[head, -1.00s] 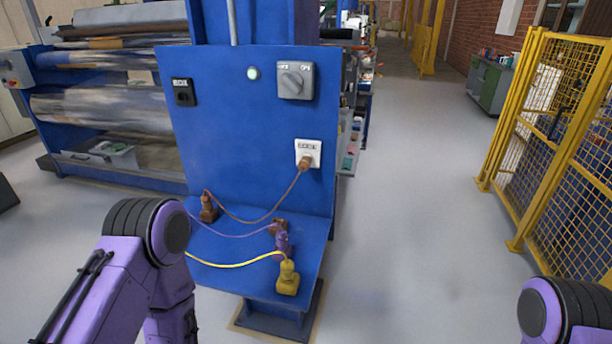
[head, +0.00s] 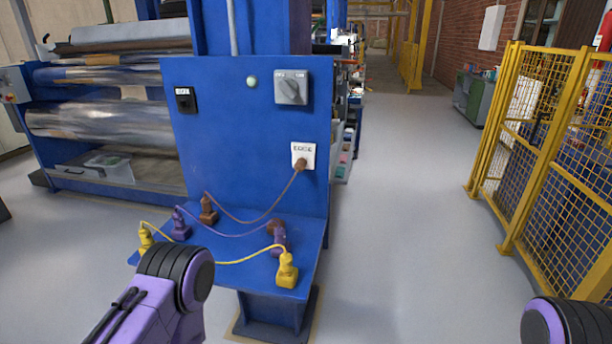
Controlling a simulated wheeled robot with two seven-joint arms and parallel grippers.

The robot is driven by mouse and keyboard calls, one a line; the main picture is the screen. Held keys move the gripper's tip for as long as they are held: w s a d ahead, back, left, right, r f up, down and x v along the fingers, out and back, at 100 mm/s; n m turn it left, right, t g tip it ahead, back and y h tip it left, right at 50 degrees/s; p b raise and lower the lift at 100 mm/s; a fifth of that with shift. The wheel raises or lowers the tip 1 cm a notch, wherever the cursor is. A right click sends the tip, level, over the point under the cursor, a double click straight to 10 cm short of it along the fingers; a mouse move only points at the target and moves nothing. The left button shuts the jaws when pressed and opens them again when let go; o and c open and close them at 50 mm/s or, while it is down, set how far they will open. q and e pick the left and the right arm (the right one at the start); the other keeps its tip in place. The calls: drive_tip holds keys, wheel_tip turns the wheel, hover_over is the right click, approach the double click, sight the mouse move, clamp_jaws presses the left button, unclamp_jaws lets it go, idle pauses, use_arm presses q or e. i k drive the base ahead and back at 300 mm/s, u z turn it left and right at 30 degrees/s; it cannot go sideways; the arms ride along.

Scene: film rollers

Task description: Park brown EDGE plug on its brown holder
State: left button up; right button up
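The brown plug (head: 301,164) sits in the white EDGE socket (head: 303,150) on the blue panel. Its brown cable (head: 258,220) sags down to a brown block (head: 208,211) at the shelf's left. Another brown piece (head: 275,226), perhaps the brown holder, is on the shelf right of centre, partly hidden by the purple plug (head: 279,240). Neither gripper shows. Only purple and black links of my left arm, at lower left, and of my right arm, at the lower right corner, are in view. Both are apart from the plug.
A yellow plug (head: 287,272) stands at the shelf's front right; yellow and purple cables cross the blue shelf (head: 235,236). The panel carries a rotary switch (head: 291,87), a black socket (head: 185,100) and a round lamp (head: 252,82). Open floor lies right, before a yellow fence (head: 540,150).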

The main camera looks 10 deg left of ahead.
sight(301, 163)
drive_tip(key=k, duration=0.25)
drive_tip(key=u, duration=2.3)
drive_tip(key=i, duration=1.4)
drive_tip(key=z, duration=2.4)
